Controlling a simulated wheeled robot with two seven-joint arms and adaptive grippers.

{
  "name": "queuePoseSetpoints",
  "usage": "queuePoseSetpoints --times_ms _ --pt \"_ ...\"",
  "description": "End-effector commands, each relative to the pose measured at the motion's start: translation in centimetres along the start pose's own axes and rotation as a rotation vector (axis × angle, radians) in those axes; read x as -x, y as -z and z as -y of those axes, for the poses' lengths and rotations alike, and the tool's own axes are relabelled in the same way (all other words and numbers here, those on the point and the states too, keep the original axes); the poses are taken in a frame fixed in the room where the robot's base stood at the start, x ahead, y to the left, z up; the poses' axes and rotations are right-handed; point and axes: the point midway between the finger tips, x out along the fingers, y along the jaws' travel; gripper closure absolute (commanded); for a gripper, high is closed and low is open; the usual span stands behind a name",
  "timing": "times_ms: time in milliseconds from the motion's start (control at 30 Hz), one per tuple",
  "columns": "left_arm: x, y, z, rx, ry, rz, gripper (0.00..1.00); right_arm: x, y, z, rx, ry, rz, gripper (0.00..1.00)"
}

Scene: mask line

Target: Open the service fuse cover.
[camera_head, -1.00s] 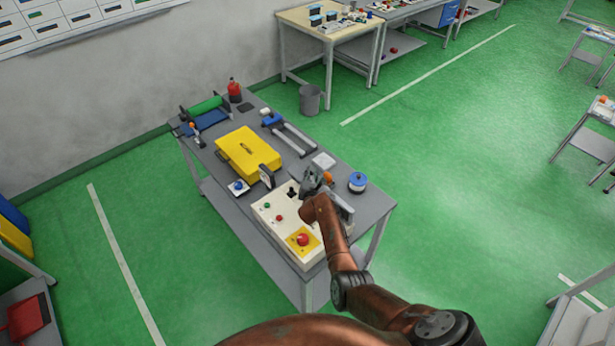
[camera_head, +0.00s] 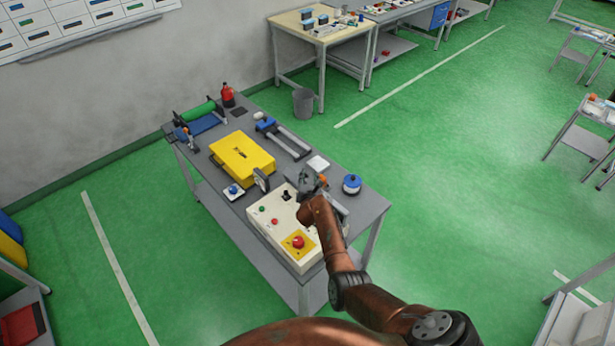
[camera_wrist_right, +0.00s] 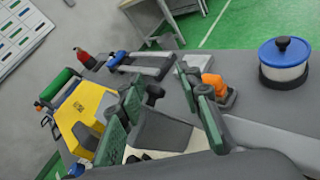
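The cream control box (camera_head: 262,226) stands at the near end of the grey bench, with a red button (camera_head: 298,242) on a yellow plate and small green and red buttons. My right gripper (camera_head: 312,182) is over the box's far right part; my arm hides much of that side. In the right wrist view the green-padded fingers (camera_wrist_right: 165,122) are apart, either side of a grey, wedge-shaped piece (camera_wrist_right: 162,131) above the cream surface, which looks like the fuse cover. I cannot tell whether the fingers touch it. My left gripper is not in view.
On the bench are a yellow case (camera_head: 242,157), a blue-lidded round container (camera_head: 352,184), an orange-topped clamp (camera_wrist_right: 212,84), a blue-and-grey frame (camera_head: 285,137) and a red bottle (camera_head: 227,96). A small dark upright plate (camera_head: 261,180) stands beside the box.

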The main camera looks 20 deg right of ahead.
Motion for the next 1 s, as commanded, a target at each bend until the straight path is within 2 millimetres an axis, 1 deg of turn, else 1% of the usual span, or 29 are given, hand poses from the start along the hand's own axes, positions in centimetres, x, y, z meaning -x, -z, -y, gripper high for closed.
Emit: queuePoseSetpoints --times_ms 33,300,467,667,1000 --pt "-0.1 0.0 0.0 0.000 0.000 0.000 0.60 0.2 1.2 0.0 0.002 0.002 -0.016 0.66" --pt "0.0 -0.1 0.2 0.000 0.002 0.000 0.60 0.4 1.3 -0.1 0.002 0.000 -0.016 0.66" --pt "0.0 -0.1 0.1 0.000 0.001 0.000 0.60 1.3 1.2 0.1 0.004 0.004 -0.014 0.66" --pt "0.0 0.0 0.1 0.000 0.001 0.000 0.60 3.9 0.9 0.3 0.003 0.004 -0.010 0.66" --pt "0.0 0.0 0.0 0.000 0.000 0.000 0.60 9.7 0.3 -0.1 0.000 -0.003 -0.002 0.66"
